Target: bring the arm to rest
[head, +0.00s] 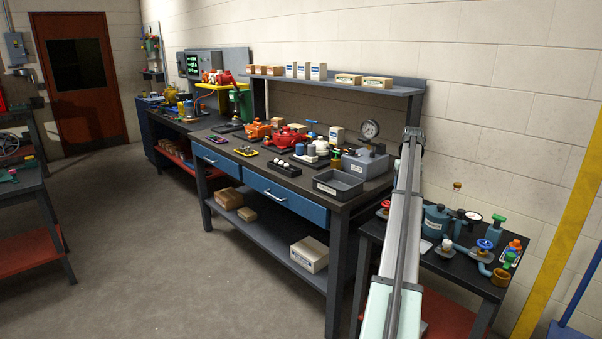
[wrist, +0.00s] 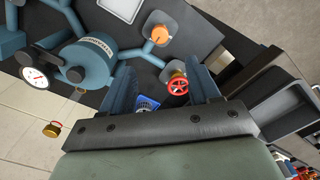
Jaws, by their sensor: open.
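My gripper (wrist: 160,84) is open in the wrist view, with its two blue-grey fingers apart and nothing held between them. In the head view my pale arm reaches up from the bottom edge, past the right end of the main bench. The gripper cannot be made out clearly there. A blue pump-like body with a label (wrist: 86,61) is at the left of the wrist view, beside a round gauge (wrist: 35,77). No tagged motor can be picked out with certainty.
A long workbench (head: 340,205) carries a grey tray (head: 338,185), red fittings and a gauge (head: 370,129). At right, a small dark table (head: 458,266) holds a blue pot-like body (head: 439,221) and valves. The floor at left is open.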

